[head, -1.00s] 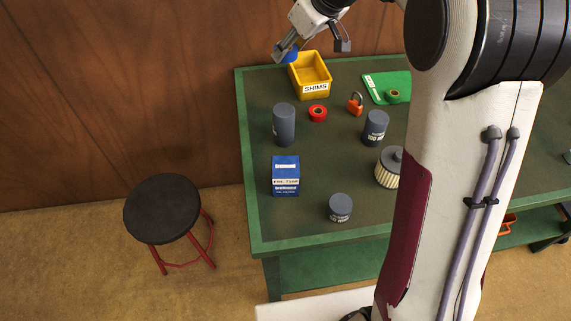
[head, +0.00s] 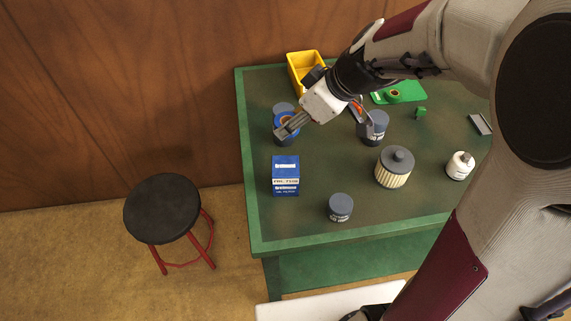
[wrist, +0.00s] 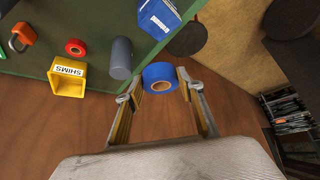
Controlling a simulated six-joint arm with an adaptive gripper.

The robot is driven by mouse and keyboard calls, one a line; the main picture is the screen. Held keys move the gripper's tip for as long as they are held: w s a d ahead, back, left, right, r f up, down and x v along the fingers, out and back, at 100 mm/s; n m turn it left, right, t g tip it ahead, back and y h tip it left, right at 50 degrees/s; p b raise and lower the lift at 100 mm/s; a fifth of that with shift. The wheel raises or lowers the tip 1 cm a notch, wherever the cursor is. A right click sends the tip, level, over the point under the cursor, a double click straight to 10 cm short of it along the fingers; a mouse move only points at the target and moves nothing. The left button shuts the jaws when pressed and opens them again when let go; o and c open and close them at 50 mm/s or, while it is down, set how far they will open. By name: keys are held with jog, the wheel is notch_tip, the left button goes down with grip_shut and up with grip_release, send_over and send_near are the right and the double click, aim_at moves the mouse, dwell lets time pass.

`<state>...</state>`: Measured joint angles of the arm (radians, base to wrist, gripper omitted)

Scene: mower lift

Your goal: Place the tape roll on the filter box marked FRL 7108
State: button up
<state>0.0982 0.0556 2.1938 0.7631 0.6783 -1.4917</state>
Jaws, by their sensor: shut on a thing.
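A blue tape roll (head: 283,118) with a brown core is held at the tip of my gripper (head: 291,127), in the air by the table's left part. In the wrist view the tape roll (wrist: 160,72) sits between the two fingertips of my gripper (wrist: 160,84). The blue and white filter box (head: 285,170) stands upright on the table, below the gripper in the head view; its small print looks like FRL 7108. Its top appears bare. It also shows at the top of the wrist view (wrist: 158,18).
A grey cylinder (wrist: 121,58) stands near the box, partly behind my gripper in the head view. A dark canister (head: 341,206), a pleated filter (head: 393,168) and another canister (head: 376,126) stand to the right. The yellow SHIMS bin (head: 303,62) is at the back.

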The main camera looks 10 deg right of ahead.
jog(key=shift+s+a+f+n, duration=0.2)
jog(key=shift+s+f+n, duration=0.1)
jog(key=shift+s+f, duration=0.4)
jog(key=shift+s, duration=0.1)
jog(key=shift+n+g, duration=0.3)
jog(key=shift+n, duration=0.1)
jog(key=shift+a, duration=0.1)
send_over(283, 165)
jog(key=s+d, duration=0.1)
jog(key=d, duration=0.1)
jog(key=shift+s+a+f, duration=0.1)
jog(key=shift+f, duration=3)
jog(key=shift+f, duration=1.9)
jog(key=shift+f, duration=0.1)
